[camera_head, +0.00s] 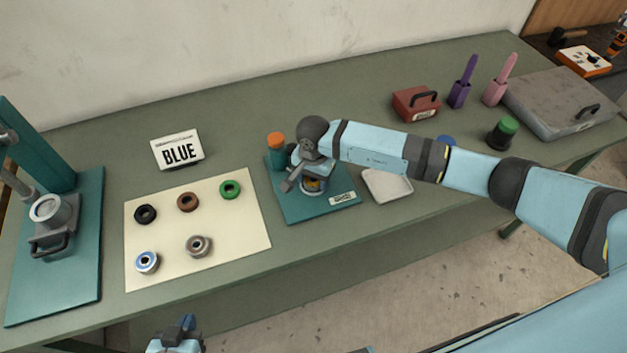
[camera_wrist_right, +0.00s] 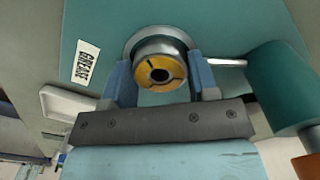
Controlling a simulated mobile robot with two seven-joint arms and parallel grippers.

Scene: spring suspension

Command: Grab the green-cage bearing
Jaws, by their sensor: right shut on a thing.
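The green-cage bearing (camera_head: 230,190) lies at the top right of the cream mat (camera_head: 200,253) in the head view, with no gripper at it. My right gripper (camera_head: 305,184) is over the teal grease stand (camera_head: 290,209), to the right of the mat. In the right wrist view its fingers (camera_wrist_right: 158,72) are shut on a round silver piece (camera_wrist_right: 160,47) with a yellow face and dark centre hole. The right arm partly hides that piece in the head view. My left gripper (camera_head: 178,335) is at the bottom edge, apart from the table things; its jaw opening is unclear.
Black (camera_head: 145,214), brown (camera_head: 188,201), blue (camera_head: 147,262) and grey-brown (camera_head: 198,245) rings share the mat. A "BLUE" sign (camera_head: 178,150) stands behind it. A teal press (camera_head: 52,212) is at left. A white tray (camera_head: 387,185) lies right of the stand.

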